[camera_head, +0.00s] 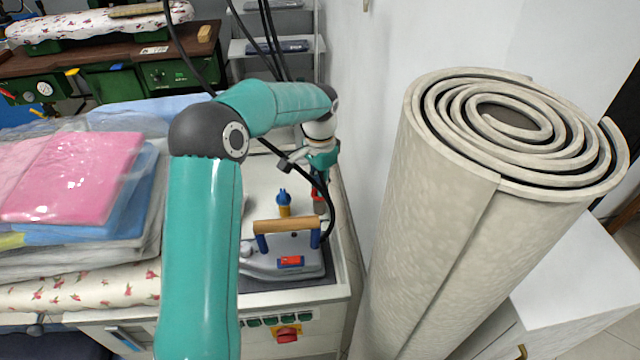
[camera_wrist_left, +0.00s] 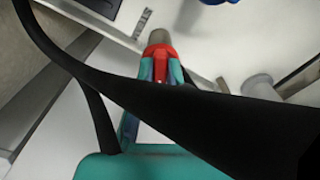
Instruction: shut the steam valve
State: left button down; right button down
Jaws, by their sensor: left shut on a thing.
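A red handle (camera_head: 319,203) stands at the right edge of the white ironing table. In the left wrist view the red handle (camera_wrist_left: 161,62) has a grey cylindrical end. It appears to be the steam valve's handle, but its valve body is not clear. My left gripper (camera_head: 320,184) points down at it, and in the left wrist view the gripper (camera_wrist_left: 160,76) is shut on it. A black cable of my arm hides much of the jaws and handle. Whether the valve is open or shut cannot be told. My right gripper is in neither view.
A steam iron (camera_head: 285,261) with a wooden handle sits in front. A blue and yellow fitting (camera_head: 284,203) stands left of the gripper. A tall carpet roll (camera_head: 440,240) stands right. Plastic-wrapped folded laundry (camera_head: 70,180) lies left. A red knob (camera_head: 287,335) is on the table front.

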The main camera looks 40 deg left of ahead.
pick_arm(q)
jog(key=n, duration=0.6)
jog(key=n+b, duration=0.1)
jog(key=n, duration=0.5)
jog(key=shift+w, duration=0.1)
jog(key=shift+r, duration=0.1)
dwell(0.4)
jog(key=c, duration=1.2)
grip_release()
jog(key=shift+o, duration=0.2)
notch_tip(320, 180, up, 12)
